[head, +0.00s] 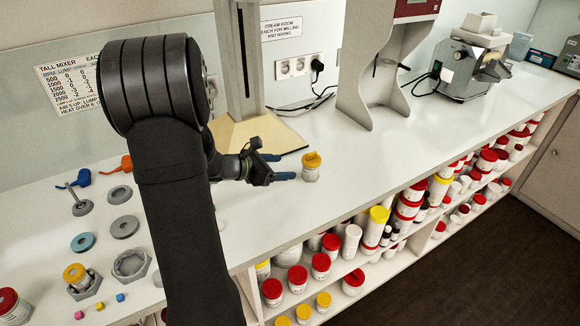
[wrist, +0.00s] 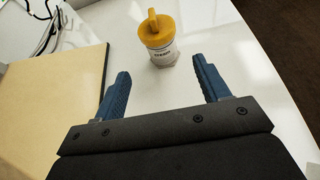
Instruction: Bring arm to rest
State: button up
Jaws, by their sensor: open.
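My gripper (head: 284,166) is held over the white bench, pointing right in the head view. Its two blue fingers are apart with nothing between them, as the wrist view also shows (wrist: 162,88). A white jar with a yellow lid (head: 311,168) stands upright on the bench just beyond the fingertips. In the wrist view the jar (wrist: 160,45) lies ahead of the gap, apart from both fingers, with a raised yellow piece on its lid.
A tan board (head: 262,141) lies behind my gripper under the column of a stand. A grey stand (head: 372,85) and a mill (head: 470,68) are farther right. Pots, discs and small cubes sit at the left. Shelves of jars (head: 385,225) are below the front edge.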

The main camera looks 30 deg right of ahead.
aim_at(307, 160)
dwell(0.4)
jog(key=x, duration=1.2)
jog(key=shift+f, duration=0.25)
jog(key=shift+r, duration=0.9)
jog(key=shift+a+r, duration=0.1)
jog(key=shift+r, duration=0.65)
